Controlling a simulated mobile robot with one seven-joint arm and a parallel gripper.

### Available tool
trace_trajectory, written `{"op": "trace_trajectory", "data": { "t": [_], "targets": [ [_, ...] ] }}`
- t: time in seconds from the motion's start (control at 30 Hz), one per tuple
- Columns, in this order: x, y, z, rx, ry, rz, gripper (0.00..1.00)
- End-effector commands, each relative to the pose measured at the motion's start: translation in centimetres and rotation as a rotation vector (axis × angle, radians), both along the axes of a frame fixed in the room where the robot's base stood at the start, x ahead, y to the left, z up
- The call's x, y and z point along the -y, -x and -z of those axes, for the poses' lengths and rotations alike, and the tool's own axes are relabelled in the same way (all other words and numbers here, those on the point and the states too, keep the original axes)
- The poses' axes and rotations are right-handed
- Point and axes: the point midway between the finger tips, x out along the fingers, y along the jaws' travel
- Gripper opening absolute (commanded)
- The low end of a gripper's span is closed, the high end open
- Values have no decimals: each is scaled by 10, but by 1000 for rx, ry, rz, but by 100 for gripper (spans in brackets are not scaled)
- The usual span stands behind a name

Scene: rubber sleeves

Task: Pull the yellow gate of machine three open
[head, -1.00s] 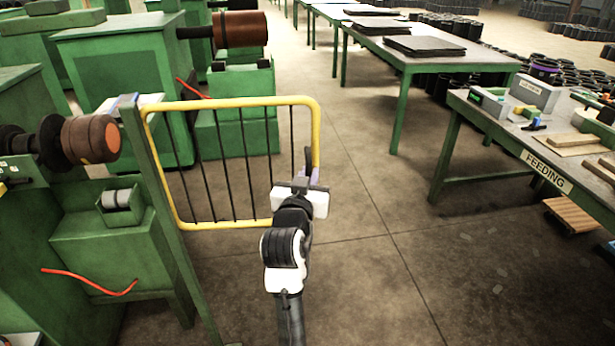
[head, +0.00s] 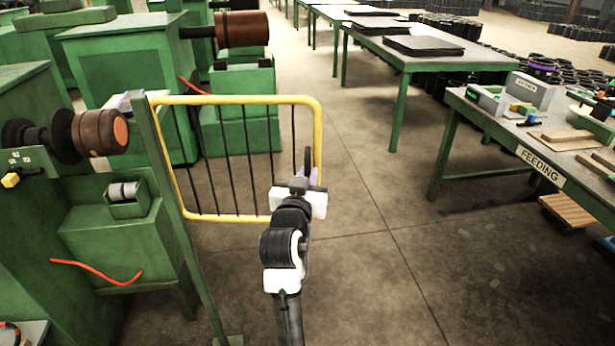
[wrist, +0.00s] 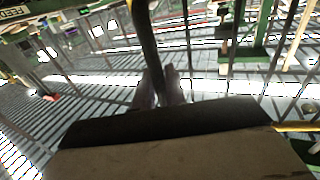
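The yellow gate (head: 240,99) is a tubular frame with thin black upright bars, beside a green post (head: 170,200) on its left. A short dark upright handle (head: 307,160) shows at its right edge. My gripper (head: 308,178) is at that right edge, by the handle. In the wrist view a dark upright bar (wrist: 148,45) runs down between the two fingers of my gripper (wrist: 160,88), which look closed on it. The fingertips are mostly hidden in the head view. The gate's thin bars stand behind the fingers in the wrist view.
Green machines with brown rollers (head: 98,132) stand left and behind the gate. A red hose (head: 95,272) hangs on the nearest one. A bench labelled FEEDING (head: 541,165) stands at the right. Bare concrete floor (head: 375,230) lies between the gate and the bench.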

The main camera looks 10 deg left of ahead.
Motion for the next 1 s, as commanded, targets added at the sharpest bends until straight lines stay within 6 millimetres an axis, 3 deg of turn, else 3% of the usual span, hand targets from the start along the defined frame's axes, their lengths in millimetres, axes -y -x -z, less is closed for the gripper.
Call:
{"op": "trace_trajectory", "data": {
  "t": [0.17,0.53,0.67,0.9,1.0],
  "targets": [
    [0,0,-1,1,0,0,29],
    [0,7,1,2,0,-1,29],
    [-1,28,3,2,-1,-2,29],
    [-1,87,3,3,-2,-4,29],
    [-1,92,-5,-6,2,1,29]
  ]
}}
